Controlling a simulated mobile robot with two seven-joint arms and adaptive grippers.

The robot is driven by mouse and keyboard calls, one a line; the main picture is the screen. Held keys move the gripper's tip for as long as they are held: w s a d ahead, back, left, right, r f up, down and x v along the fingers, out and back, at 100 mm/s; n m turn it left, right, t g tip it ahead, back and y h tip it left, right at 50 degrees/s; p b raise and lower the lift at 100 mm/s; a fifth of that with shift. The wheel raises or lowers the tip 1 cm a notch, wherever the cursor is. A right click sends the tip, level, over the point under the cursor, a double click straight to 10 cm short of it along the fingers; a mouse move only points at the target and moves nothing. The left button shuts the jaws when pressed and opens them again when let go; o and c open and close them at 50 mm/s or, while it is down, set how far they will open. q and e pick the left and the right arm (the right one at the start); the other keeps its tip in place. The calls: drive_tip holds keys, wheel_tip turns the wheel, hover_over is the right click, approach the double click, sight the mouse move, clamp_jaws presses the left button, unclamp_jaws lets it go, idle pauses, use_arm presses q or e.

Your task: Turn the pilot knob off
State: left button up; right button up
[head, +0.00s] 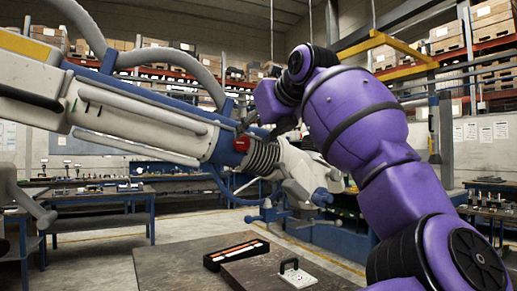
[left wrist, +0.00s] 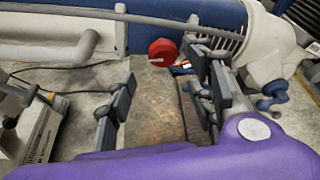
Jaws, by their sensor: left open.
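My right gripper is not in view.
A ribbed collar (head: 263,157) and white head parts adjoin the knob on the right. A grey hose (head: 170,55) arches above. Below is a dark table (head: 185,266) with a black tray (head: 236,250) and a small handled block (head: 297,275). Workbenches and shelves stand behind.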

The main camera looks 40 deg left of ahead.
sight(242, 142)
use_arm(q)
drive_tip(key=x, duration=0.6)
drive_tip(key=shift+w+a+f, duration=0.1)
drive_tip(key=shift+w+a, duration=0.05)
drive_tip(key=shift+a, duration=0.2)
drive_tip(key=shift+w+a+f, duration=0.15)
drive_tip(key=shift+a, duration=0.25)
